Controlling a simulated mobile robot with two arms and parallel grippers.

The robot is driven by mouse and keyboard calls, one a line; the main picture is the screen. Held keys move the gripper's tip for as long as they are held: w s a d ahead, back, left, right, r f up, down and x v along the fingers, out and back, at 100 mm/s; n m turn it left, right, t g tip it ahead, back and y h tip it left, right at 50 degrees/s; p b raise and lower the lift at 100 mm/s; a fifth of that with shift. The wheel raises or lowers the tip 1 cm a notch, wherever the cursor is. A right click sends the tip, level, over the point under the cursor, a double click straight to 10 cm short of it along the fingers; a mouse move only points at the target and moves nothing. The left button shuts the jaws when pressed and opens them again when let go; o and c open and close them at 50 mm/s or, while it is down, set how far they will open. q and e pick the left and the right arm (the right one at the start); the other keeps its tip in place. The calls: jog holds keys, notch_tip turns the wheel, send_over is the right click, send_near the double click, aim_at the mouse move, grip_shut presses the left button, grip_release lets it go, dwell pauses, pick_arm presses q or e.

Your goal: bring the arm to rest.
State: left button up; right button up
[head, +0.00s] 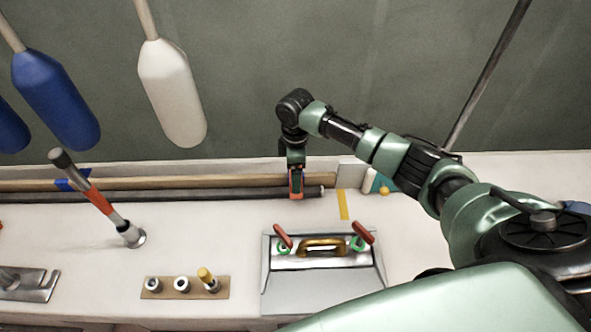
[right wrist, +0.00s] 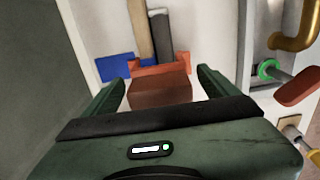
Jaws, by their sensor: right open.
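My right arm reaches in from the right in the head view. Its gripper (head: 296,188) points down over the near edge of the long poles (head: 190,184) at the back of the white counter. In the right wrist view the gripper (right wrist: 160,82) is open, its two fingers apart. A red-brown block (right wrist: 160,90) shows between the fingers, with an orange-red piece (right wrist: 163,69) behind it across the pole ends. I cannot tell whether the fingers touch the block. My left gripper is not in view.
A grey panel with a brass handle (head: 323,244) and red levers (head: 284,236) lies just in front. An orange-banded lever (head: 98,199) stands at left. A socket strip (head: 220,286) is near the front. Paddles (head: 172,90) hang behind. The counter between lever and panel is clear.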

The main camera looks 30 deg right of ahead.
notch_tip(320, 180, up, 8)
jog(key=shift+b, duration=0.3)
